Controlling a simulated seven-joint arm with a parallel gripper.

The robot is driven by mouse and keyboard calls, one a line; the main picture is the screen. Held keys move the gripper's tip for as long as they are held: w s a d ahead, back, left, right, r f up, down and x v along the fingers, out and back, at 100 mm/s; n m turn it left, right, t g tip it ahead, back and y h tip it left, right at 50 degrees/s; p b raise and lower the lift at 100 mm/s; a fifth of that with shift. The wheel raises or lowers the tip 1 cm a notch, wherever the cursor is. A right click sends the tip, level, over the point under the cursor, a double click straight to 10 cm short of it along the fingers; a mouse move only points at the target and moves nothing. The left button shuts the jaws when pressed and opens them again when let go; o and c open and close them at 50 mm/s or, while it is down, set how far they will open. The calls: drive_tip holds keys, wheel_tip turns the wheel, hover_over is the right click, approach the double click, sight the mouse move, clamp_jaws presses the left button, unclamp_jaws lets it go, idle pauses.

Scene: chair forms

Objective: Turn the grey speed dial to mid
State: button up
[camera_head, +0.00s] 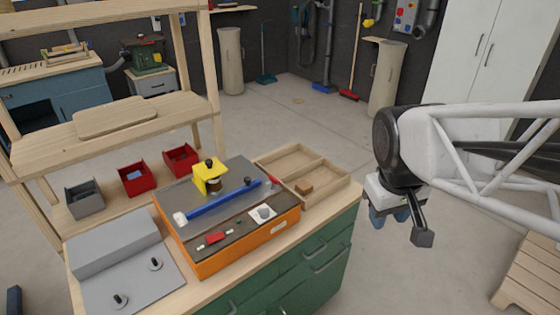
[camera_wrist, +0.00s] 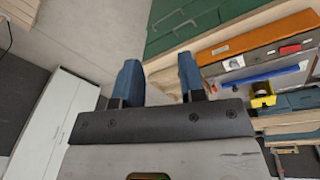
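The grey speed dial (camera_head: 264,211) sits on a white plate on the front panel of the orange machine (camera_head: 245,238), near its right end. The white plate with the dial shows small in the wrist view (camera_wrist: 234,63); the dial's pointer setting is too small to tell. My gripper (camera_head: 389,217) is out in the air to the right of the bench, well apart from the dial. Its two blue fingers stand apart with nothing between them, as the wrist view (camera_wrist: 159,82) shows.
A red switch (camera_head: 215,237) is left of the dial, and a blue bar (camera_head: 222,200) lies behind it. A yellow part (camera_head: 208,177) stands on the machine. A wooden tray (camera_head: 330,192) is at the right back. The air between gripper and machine looks clear.

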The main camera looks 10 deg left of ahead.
drive_tip(key=w+a+f+n, duration=0.2)
drive_tip(key=w+a+n, duration=0.2)
drive_tip(key=w+a, duration=0.25)
drive_tip(key=n+g+h, duration=0.1)
drive_tip(key=n+h, duration=0.3)
drive_tip(key=n, duration=0.7)
approach(264, 209)
drive_tip(key=shift+w+d+f, duration=0.1)
drive_tip(key=shift+d+f, duration=0.2)
drive_tip(key=shift+f, duration=0.3)
drive_tip(key=shift+f, duration=0.15)
drive_tip(key=shift+x, duration=3.8)
clamp_jaws()
